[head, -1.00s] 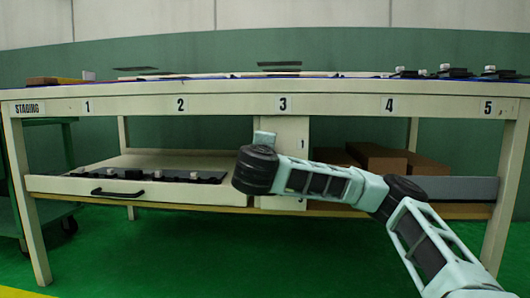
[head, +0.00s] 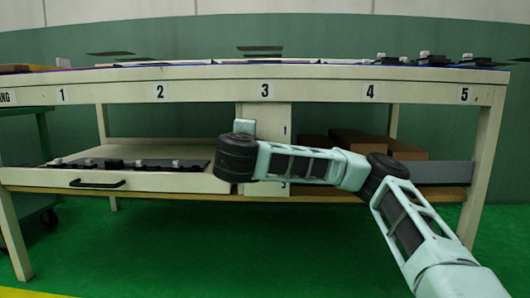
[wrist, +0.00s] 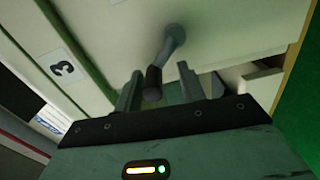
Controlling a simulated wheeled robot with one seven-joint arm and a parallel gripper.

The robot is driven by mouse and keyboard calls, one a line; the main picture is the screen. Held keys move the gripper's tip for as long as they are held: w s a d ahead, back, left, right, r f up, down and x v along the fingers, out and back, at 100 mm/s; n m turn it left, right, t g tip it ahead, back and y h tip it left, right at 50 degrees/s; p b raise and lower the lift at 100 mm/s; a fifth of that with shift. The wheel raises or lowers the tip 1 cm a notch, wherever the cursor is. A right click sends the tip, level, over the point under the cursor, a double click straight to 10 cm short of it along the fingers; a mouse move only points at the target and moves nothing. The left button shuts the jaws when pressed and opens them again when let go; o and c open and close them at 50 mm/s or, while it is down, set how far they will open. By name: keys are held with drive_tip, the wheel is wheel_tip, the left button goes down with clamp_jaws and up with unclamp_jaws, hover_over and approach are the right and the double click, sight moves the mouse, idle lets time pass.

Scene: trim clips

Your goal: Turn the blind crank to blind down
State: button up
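The crank (wrist: 172,44) shows in the wrist view: a grey round hub and arm on a pale panel, ending in a dark cylindrical grip (wrist: 152,84). My gripper (wrist: 160,90) is open, with one finger on each side of this grip. I see gaps on both sides, so the fingers do not appear closed on it. In the head view my arm reaches to the pale column under label 3. My wrist hides the crank and fingers there. No blind can be made out.
A long pale workbench (head: 210,90) carries labels 1 to 5, with dark parts on top. Below, an open drawer (head: 150,184) with a black handle stands left of my arm. Brown boxes (head: 355,143) lie on the shelf behind my arm. The green floor in front is clear.

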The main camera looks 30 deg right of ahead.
drive_tip(key=shift+f+n, duration=2.65)
drive_tip(key=shift+n, duration=4.65)
drive_tip(key=s+d+n+p, duration=0.2)
drive_tip(key=n+p, duration=0.5)
drive_tip(key=n, duration=0.3)
drive_tip(key=s+d+n+p, duration=0.1)
drive_tip(key=d+n+p, duration=0.2)
drive_tip(key=n+p, duration=0.4)
drive_tip(key=n, duration=0.3)
drive_tip(key=shift+s+d+f, duration=0.2)
drive_tip(key=shift+s, duration=0.2)
drive_tip(key=shift+f+n, duration=0.1)
drive_tip(key=shift+n, duration=0.2)
